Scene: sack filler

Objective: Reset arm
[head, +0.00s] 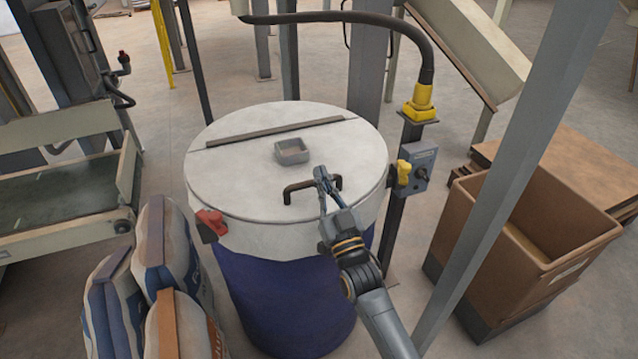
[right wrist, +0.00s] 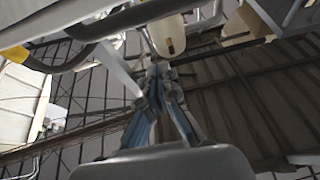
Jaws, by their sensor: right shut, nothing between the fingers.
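My right gripper (head: 322,175) is over the front part of a white round lid (head: 240,165) on a blue drum (head: 290,290). Its fingers are shut and hold nothing. In the head view it overlaps a dark bar handle (head: 298,187) on the lid; I cannot tell whether they touch. In the right wrist view the fingers (right wrist: 158,75) point up toward roof beams, with a dark curved hose (right wrist: 130,18) above them. My left gripper is in neither view.
Filled sacks (head: 165,250) stand at left. A grey post (head: 520,160) and a brown bin (head: 530,250) are at right. A control box (head: 420,165) stands beside the drum.

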